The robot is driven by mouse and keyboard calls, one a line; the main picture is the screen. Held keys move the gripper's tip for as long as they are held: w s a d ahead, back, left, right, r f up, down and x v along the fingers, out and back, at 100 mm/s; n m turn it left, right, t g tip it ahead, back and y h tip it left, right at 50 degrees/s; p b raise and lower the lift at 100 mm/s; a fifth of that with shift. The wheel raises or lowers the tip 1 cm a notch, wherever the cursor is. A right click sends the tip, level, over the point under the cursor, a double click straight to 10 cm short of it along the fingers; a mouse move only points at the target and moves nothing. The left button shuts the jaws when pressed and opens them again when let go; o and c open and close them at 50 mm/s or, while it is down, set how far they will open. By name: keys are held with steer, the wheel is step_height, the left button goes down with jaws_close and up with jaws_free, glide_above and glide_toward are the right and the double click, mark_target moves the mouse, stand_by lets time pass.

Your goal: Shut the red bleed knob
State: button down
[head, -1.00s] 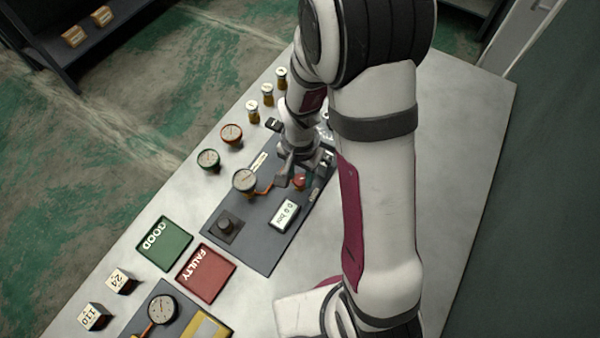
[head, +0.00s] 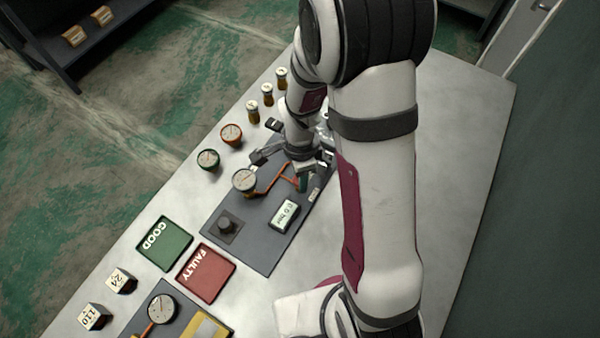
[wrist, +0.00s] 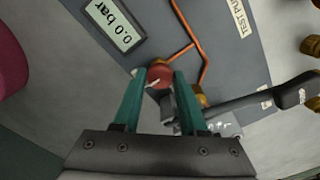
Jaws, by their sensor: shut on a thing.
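The red bleed knob (wrist: 159,76) shows in the wrist view between the tips of my two green fingers, with a pale pointer mark on it. My gripper (wrist: 156,84) is shut on the knob, one finger on each side. In the head view my gripper (head: 304,180) is over the right part of the dark panel (head: 252,245) and hides the knob. The display (wrist: 115,25) beside the knob reads 0.0 bar.
Orange pipes (wrist: 200,58) run across the panel near the knob. A dial gauge (head: 245,181) and a black knob (head: 226,225) are on the panel. The GOOD tray (head: 164,243) and FAULTY tray (head: 206,273) lie left of it. Bare table lies right of my arm.

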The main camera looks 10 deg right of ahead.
steer(key=shift+m, duration=0.4)
steer(key=shift+c, duration=2.2)
jaws_free()
step_height(320, 180, up, 16)
